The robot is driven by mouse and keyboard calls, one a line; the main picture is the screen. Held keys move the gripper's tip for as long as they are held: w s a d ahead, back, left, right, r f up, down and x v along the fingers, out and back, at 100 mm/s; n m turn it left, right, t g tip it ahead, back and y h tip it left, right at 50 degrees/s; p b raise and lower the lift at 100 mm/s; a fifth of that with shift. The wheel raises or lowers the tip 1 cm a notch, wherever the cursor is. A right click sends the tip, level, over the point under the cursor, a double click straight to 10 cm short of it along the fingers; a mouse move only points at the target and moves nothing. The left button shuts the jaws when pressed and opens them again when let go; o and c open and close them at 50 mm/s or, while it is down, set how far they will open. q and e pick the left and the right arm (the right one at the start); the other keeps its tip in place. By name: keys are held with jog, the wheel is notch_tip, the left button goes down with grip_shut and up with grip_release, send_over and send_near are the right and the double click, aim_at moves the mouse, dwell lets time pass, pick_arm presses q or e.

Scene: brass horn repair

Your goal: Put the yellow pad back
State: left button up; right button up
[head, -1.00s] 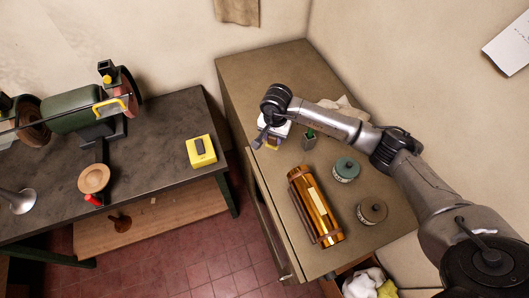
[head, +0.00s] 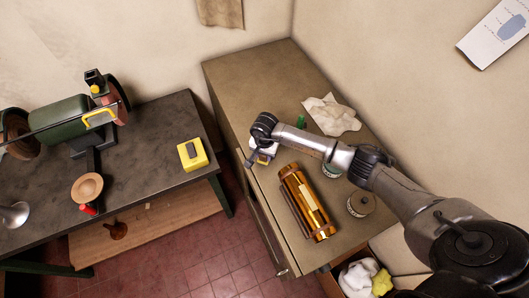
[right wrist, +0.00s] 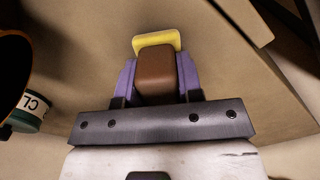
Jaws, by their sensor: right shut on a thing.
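My right gripper (head: 262,157) is over the left edge of the brown cabinet top (head: 245,75), just beyond the brass tube. In the right wrist view, its purple fingers (right wrist: 156,82) are shut on the yellow pad (right wrist: 157,41). The pad has a brown block as its back, which sits between the fingers; its yellow face sticks out past the fingertips. In the head view the pad is mostly hidden by the gripper and too small to make out. I cannot tell whether it touches the cabinet top. My left gripper is not in view.
A brass tube (head: 306,202), a dark-lidded can (head: 360,203), a partly hidden teal can (head: 331,170) and a crumpled cloth (head: 331,115) are on the cabinet. A yellow switch box (head: 192,155) is on the left bench. The cabinet's far end is clear.

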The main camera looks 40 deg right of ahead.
jog(key=shift+f, duration=0.2)
jog(key=o, duration=0.9)
jog(key=shift+r, duration=0.1)
jog(key=shift+r, duration=0.4)
notch_tip(320, 180, up, 10)
jog(key=shift+f+b, duration=0.15)
jog(key=shift+b, duration=0.8)
jog(key=shift+r, duration=0.9)
